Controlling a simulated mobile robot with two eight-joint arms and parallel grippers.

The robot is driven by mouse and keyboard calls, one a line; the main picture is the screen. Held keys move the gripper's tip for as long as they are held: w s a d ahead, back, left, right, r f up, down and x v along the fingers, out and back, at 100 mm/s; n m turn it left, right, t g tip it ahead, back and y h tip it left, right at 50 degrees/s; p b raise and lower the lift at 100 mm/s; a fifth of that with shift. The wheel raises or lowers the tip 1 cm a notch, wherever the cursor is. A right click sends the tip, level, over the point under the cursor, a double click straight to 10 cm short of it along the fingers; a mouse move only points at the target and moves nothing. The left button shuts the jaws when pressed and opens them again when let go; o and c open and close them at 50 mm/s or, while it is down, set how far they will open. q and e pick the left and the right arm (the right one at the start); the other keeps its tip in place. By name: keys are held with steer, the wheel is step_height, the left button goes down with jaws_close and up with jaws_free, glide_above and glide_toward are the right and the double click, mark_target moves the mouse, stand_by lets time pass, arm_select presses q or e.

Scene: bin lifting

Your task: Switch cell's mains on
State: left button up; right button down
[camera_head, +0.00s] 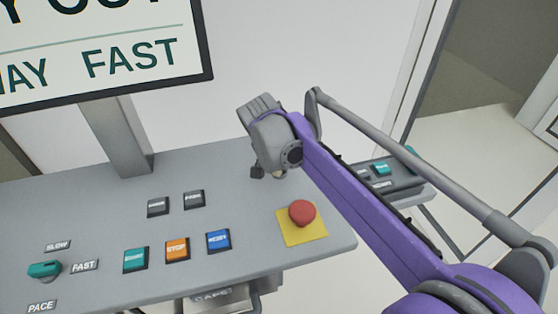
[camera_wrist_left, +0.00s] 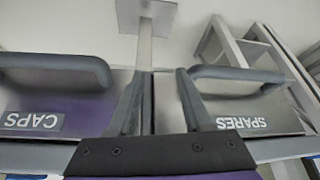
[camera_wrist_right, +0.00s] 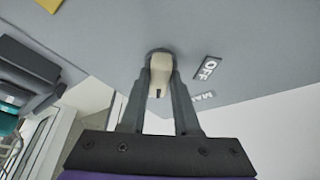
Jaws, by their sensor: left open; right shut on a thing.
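The mains switch (camera_wrist_right: 160,66) is a cream-coloured knob on the grey console top, seen in the right wrist view. My right gripper (camera_wrist_right: 160,80) is shut on it, with one finger on each side. An OFF label (camera_wrist_right: 207,68) and a partly visible label starting "MA" (camera_wrist_right: 203,97) lie to its right. In the head view my right gripper (camera_head: 268,170) is at the console's back right, and its wrist hides most of the switch. In the left wrist view my left gripper (camera_wrist_left: 160,74) is open and empty, in front of drawers.
The console (camera_head: 90,215) carries a red emergency button (camera_head: 302,212) on a yellow plate, a STOP button (camera_head: 177,250) and a teal pace knob (camera_head: 44,270). A sign (camera_head: 100,55) stands behind. Drawers marked CAPS (camera_wrist_left: 50,95) and SPARES (camera_wrist_left: 235,100) have grey handles.

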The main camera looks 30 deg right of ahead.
steer(key=shift+m, duration=0.5)
steer(key=c, duration=0.6)
jaws_free()
steer(key=shift+c, duration=0.2)
steer(key=p+v, duration=0.1)
steer(key=v, duration=0.9)
steer(key=shift+a+r, duration=0.25)
steer(key=shift+r, duration=0.1)
